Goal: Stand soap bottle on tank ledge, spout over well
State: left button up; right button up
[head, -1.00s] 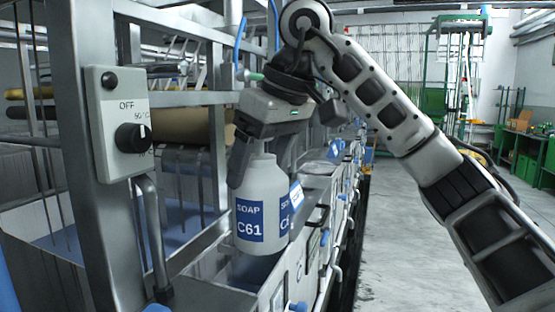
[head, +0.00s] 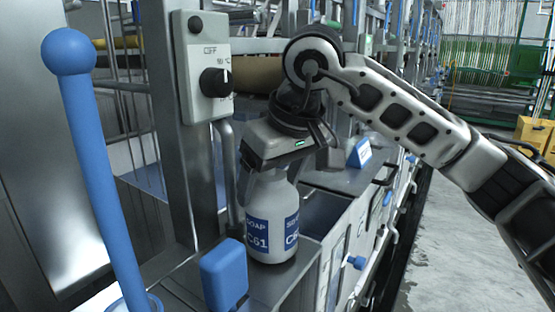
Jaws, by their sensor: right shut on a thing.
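The white soap bottle (head: 285,195), with blue labels reading SOAP and C61, stands about upright in the middle of the head view. My right gripper (head: 272,172) is shut on its upper part from above and hides its top and spout. The bottle's base is at the grey metal tank ledge (head: 296,272); it looks to be on or just over it, and I cannot tell which. A dark rectangular well (head: 326,212) opens just behind and right of the bottle. Which way the spout points is hidden. My left gripper is not in view.
A blue ball-topped lever (head: 95,160) rises at the left. A blue block (head: 223,275) is close in front of the bottle. A control box with a knob (head: 212,82) is on the post behind. A blue-and-white sign (head: 360,152) stands farther back.

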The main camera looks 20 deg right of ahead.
jog(key=shift+d+f, duration=0.1)
jog(key=shift+f, duration=0.4)
jog(key=o, duration=2)
jog(key=shift+s+f, duration=0.1)
jog(key=shift+f, duration=0.05)
jog(key=shift+o, duration=0.2)
jog(key=shift+r, duration=0.3)
jog(key=v, duration=1.1)
jog(key=shift+s+r, duration=0.25)
jog(key=shift+r, duration=0.05)
